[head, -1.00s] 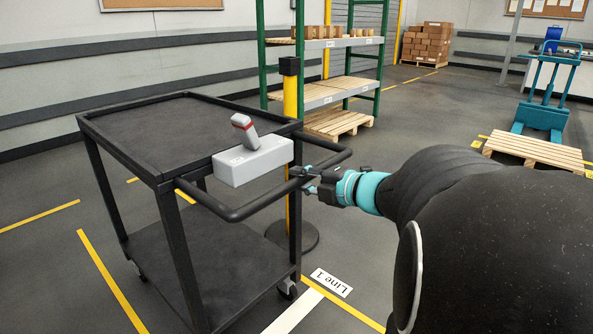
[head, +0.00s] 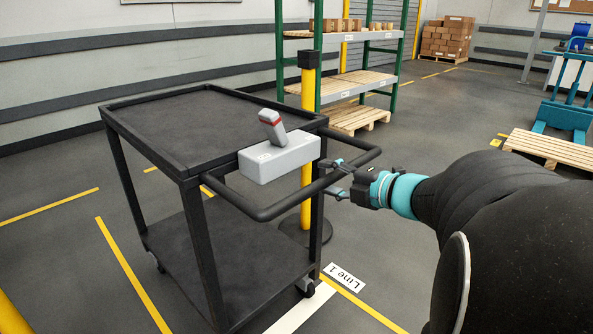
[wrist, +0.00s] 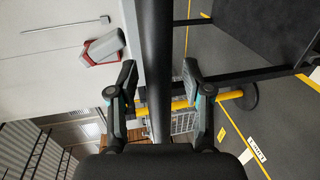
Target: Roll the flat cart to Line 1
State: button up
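The black two-shelf cart (head: 205,125) stands upright on casters at centre left, with a flat top tray and a curved push handle (head: 262,212). A grey box (head: 278,158) with a red-banded grey lever (head: 272,127) is fixed at its handle side. My gripper (head: 338,178) is at the right part of the handle. In the wrist view the handle bar (wrist: 156,60) runs between my two fingers (wrist: 160,75). The fingers stand apart with gaps beside the bar, not visibly clamped. The "Line 1" label (head: 344,276) lies on the floor right of the cart's near caster.
A yellow post (head: 307,95) on a round black base stands just behind the handle. A green rack (head: 360,85) is behind it. A pallet (head: 545,148) and teal pallet jack (head: 565,115) are at right. Yellow floor lines (head: 130,270) and a white strip (head: 300,308) mark the floor.

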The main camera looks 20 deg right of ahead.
jog(key=v, duration=1.2)
dwell(0.4)
